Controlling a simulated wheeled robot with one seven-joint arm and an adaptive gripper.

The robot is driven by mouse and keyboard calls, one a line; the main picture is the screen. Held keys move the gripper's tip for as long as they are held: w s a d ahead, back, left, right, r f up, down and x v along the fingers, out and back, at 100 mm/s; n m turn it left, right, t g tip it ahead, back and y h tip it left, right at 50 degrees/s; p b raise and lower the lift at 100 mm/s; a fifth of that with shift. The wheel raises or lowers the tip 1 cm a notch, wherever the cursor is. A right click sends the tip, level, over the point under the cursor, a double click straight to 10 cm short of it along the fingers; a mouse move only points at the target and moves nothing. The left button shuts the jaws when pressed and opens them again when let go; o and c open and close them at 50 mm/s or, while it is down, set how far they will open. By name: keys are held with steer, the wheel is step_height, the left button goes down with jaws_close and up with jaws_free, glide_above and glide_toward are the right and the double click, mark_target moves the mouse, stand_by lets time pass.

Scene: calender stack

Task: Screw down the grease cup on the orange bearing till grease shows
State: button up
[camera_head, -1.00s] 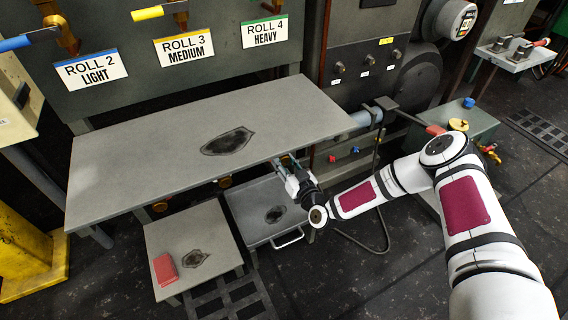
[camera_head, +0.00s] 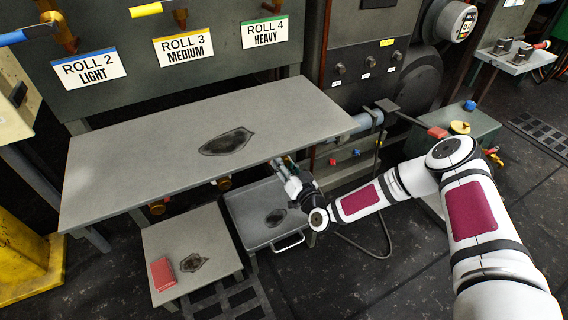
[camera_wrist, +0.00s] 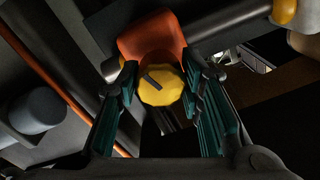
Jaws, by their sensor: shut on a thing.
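The grease cup (camera_wrist: 160,86) is a faceted yellow cap with a dark bar mark across its face, in the middle of the wrist view. It sits on the orange bearing (camera_wrist: 150,34), which is around a grey shaft. My gripper (camera_wrist: 160,92) has its teal-padded fingers on either side of the cup, shut on it. I see no grease in the wrist view. In the head view my gripper (camera_head: 287,170) reaches under the front edge of the grey table, which hides the bearing and cup.
The grey table (camera_head: 120,160) overhangs my gripper. Below it are a tray with a handle (camera_head: 285,205) and a low stand (camera_head: 160,235) holding a red block (camera_head: 163,274). An orange pipe (camera_wrist: 45,60) runs left of the bearing. A yellow knob (camera_wrist: 284,10) is at upper right.

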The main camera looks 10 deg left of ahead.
steer(key=o, duration=1.2)
steer(key=shift+c, duration=0.2)
steer(key=shift+s, duration=0.1)
steer(key=v, duration=1.2)
